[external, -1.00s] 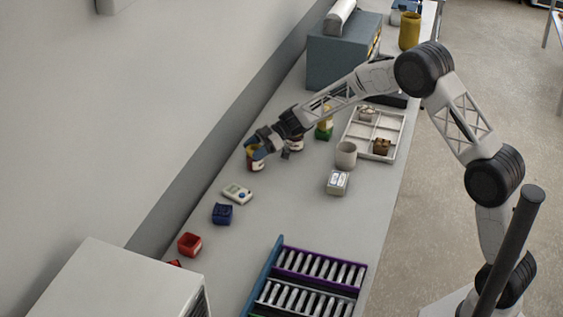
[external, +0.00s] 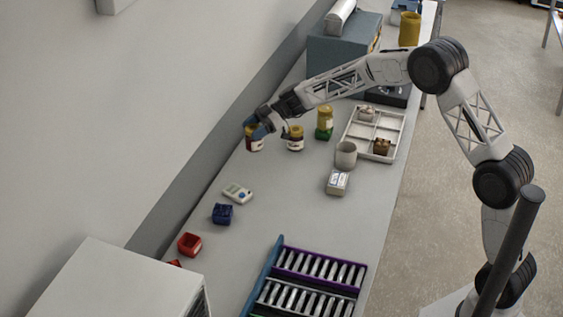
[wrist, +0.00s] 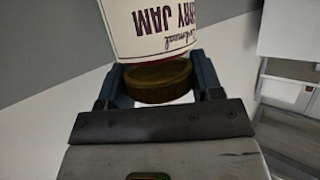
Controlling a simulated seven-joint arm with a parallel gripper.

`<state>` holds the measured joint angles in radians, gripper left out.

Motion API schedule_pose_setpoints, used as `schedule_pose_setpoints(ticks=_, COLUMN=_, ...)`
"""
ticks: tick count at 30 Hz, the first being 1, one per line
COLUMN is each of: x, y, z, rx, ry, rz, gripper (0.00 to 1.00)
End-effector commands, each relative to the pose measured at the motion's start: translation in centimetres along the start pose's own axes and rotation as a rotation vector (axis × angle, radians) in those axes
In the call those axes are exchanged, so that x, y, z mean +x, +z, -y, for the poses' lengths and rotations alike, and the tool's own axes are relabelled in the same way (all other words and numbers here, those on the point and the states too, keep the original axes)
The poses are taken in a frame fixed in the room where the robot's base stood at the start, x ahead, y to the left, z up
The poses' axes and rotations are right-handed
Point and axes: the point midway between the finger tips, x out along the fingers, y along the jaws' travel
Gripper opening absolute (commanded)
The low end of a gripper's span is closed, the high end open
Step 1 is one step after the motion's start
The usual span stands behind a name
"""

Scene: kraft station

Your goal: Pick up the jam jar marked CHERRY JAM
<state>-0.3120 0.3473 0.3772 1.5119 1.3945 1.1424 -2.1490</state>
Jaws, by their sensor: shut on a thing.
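My gripper (external: 256,127) is shut on a jam jar (external: 254,144) with a cream label and a gold lid, near the wall side of the bench. In the wrist view the jar (wrist: 160,30) sits between the blue fingers of my gripper (wrist: 160,80), which clasp it at the lid. Its label shows upside down and reads "RRY JAM"; the start of the word is cut off. In the external view the jar appears raised off the bench.
A second jar (external: 295,139) stands right of the held one, and a yellow-and-green jar (external: 324,123) stands beyond it. A divided tray (external: 399,137), a grey cup (external: 346,155) and a white box (external: 338,183) are further right. The bench middle is clear.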

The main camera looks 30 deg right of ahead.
Motion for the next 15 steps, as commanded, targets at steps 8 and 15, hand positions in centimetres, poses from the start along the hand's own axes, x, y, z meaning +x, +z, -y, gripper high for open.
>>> schedule_pose_setpoints(ticks=8, x=-0.59, y=-1.40, z=0.02, rx=0.000, ry=0.000, rz=0.001, gripper=0.25)
schedule_pose_setpoints(ticks=15, x=-0.59, y=-1.41, z=0.02, rx=0.000, ry=0.000, rz=0.000, gripper=0.25)
